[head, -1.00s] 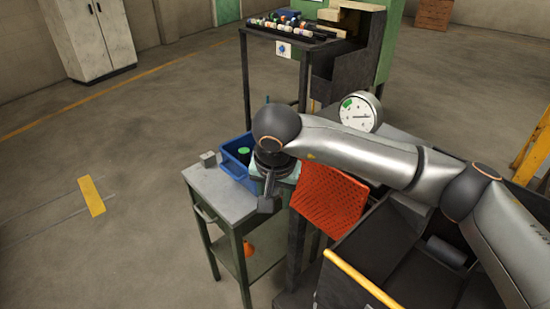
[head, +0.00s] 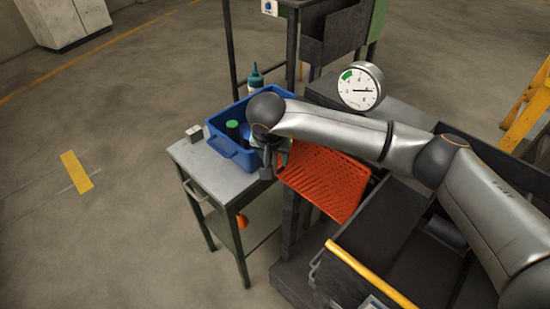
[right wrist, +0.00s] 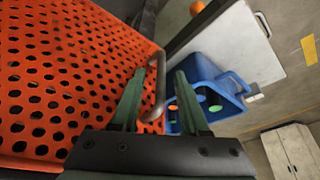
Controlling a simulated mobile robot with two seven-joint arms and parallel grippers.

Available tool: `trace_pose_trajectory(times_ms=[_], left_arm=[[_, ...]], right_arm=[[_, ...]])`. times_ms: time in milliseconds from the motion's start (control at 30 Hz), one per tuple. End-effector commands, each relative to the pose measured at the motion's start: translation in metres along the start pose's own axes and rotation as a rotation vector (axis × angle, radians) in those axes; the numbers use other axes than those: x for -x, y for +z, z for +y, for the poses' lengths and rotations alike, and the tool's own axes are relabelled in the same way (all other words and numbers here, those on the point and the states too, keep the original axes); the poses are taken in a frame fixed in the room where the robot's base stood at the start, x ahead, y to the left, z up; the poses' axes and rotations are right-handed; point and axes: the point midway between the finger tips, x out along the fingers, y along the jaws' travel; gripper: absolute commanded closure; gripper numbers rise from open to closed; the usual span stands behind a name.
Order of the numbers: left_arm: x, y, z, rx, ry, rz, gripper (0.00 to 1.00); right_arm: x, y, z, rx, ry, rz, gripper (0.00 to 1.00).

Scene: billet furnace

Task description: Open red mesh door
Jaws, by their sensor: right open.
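The red mesh door (head: 325,180) is an orange-red perforated panel, standing tilted at the front of the dark machine. In the right wrist view the mesh door (right wrist: 65,75) fills the left side, with a grey bar handle (right wrist: 158,88) along its edge. My right gripper (head: 276,164) is at the door's upper left edge in the head view. In the right wrist view my right gripper (right wrist: 160,75) is open, and the handle appears between its two green fingers. I cannot tell whether they touch it. My left gripper is not in view.
A blue bin (head: 232,151) with bottles stands on a grey side table (head: 212,180), close beside my right gripper. A round gauge (head: 360,87) stands behind the door. A yellow bar (head: 370,275) runs along the dark box's front. Floor at left is clear.

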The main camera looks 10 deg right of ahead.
Motion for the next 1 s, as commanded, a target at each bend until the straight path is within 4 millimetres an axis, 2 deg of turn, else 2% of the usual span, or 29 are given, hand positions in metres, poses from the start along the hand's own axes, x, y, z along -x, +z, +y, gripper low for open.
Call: trace_pose_trajectory(times_ms=[200, 533, 900, 1000], left_arm=[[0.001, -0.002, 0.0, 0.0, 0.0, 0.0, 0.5], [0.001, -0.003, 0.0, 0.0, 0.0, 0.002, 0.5], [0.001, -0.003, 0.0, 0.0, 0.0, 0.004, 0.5], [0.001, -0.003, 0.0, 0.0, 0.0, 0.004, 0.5]], right_arm=[[-0.021, 0.0, 0.0, -0.001, -0.001, -0.001, 0.55], [-0.023, 0.0, 0.0, -0.001, -0.001, -0.001, 0.56], [-0.023, 0.0, 0.0, -0.001, -0.001, -0.001, 0.98], [-0.023, 0.0, 0.0, -0.001, -0.001, -0.001, 1.0]])
